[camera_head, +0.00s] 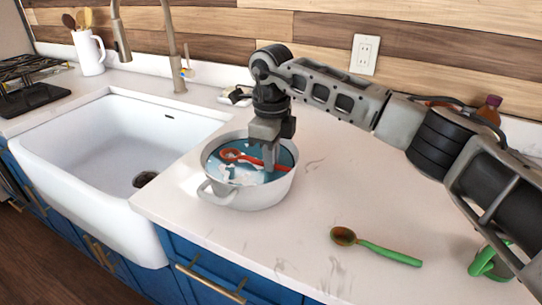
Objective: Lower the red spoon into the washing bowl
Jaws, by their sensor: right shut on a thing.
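The washing bowl (248,197) is a white pot with handles on the counter right of the sink. It holds blue water with white foam. The red spoon (232,155) lies at the water inside the bowl, its looped-looking head toward the left and its handle toward the right. My right gripper (270,168) reaches down into the bowl from above and is shut on the spoon's handle. The fingertips partly hide the handle. I cannot tell how deep the spoon sits. My left gripper is not in view.
A green spoon (385,251) with a brown head lies on the counter at front right, near a green mug (489,262). The white sink (130,150) and faucet (176,60) are to the left. A dark bottle (490,108) stands behind my arm. The front counter is mostly clear.

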